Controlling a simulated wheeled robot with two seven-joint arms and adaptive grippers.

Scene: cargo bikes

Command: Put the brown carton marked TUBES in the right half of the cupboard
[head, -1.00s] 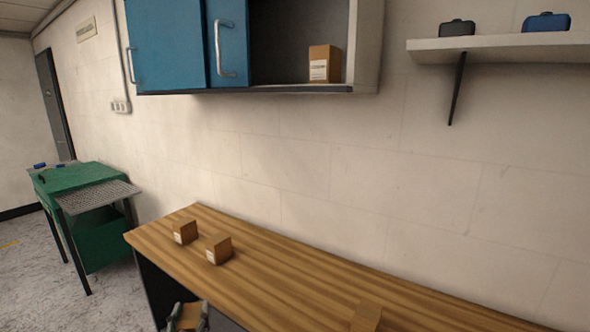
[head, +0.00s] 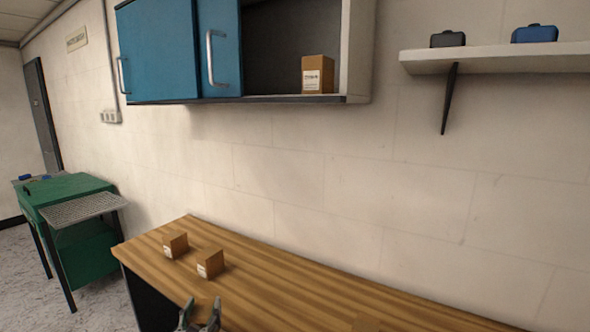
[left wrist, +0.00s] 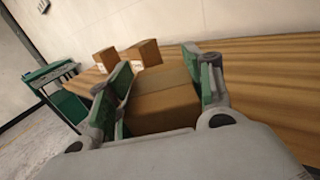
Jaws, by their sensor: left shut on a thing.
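My left gripper (head: 200,312) is at the bottom edge of the head view, over the front of the wooden bench. In the left wrist view it is shut on a brown carton (left wrist: 165,100), its green fingers on either side. No label shows on this carton, so I cannot tell whether it reads TUBES. The cupboard (head: 358,50) hangs on the wall, with blue doors (head: 160,50) over its left part and its right part open. A brown carton (head: 318,75) with a white label stands inside at the right; its print is too blurred to read. My right gripper is not seen.
Two small labelled cartons, one farther left (head: 175,245) and one nearer (head: 210,264), stand on the wooden bench (head: 290,290). A wall shelf (head: 500,58) holds a dark case and a blue case. A green cart (head: 75,225) stands at the left.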

